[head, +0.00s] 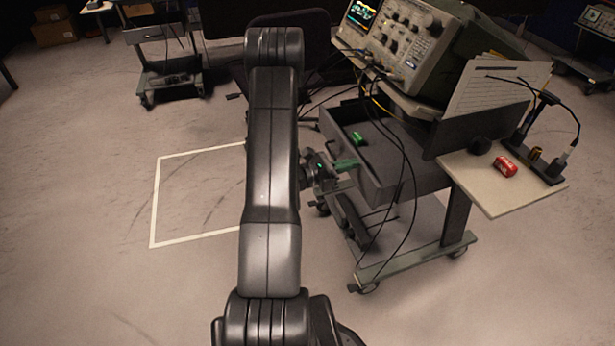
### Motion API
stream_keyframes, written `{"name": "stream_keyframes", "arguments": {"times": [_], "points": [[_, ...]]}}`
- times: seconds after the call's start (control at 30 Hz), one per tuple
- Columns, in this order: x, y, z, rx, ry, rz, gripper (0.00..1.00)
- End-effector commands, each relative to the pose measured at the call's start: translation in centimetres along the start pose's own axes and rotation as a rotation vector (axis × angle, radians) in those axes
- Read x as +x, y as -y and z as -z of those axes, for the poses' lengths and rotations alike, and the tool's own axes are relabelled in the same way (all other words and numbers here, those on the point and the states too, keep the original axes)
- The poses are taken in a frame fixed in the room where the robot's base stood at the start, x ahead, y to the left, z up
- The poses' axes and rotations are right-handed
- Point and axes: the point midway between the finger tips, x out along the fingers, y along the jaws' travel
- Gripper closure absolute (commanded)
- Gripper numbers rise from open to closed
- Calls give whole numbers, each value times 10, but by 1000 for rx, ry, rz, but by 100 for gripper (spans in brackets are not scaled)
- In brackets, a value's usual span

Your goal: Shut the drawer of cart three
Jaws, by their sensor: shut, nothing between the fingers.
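The cart (455,232) stands right of centre on casters; no number on it is readable. Its grey drawer (408,180) is pulled out toward the left, with its inside showing. A small green object (357,138) is in the drawer. My gripper (352,165) is shut and empty, with green fingertips at the drawer's front left side. I cannot tell whether the fingertips touch the drawer. My arm hides part of the floor and the gripper's wrist side.
An oscilloscope (405,45) sits on the cart's top. A side shelf (487,192) holds a red can (504,166) and a black stand. Black cables hang past the drawer. A white floor outline (153,205) lies left. Another cart (160,38) stands behind; left floor is clear.

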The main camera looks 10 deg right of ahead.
Motion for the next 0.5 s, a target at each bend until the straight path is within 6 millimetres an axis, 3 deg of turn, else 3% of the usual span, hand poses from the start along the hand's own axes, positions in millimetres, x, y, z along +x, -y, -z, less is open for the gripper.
{"name": "stream_keyframes", "arguments": {"times": [0.2,0.5], "points": [[44,1,1,3,1,5,100],[71,0,0,2,0,1,100]]}}
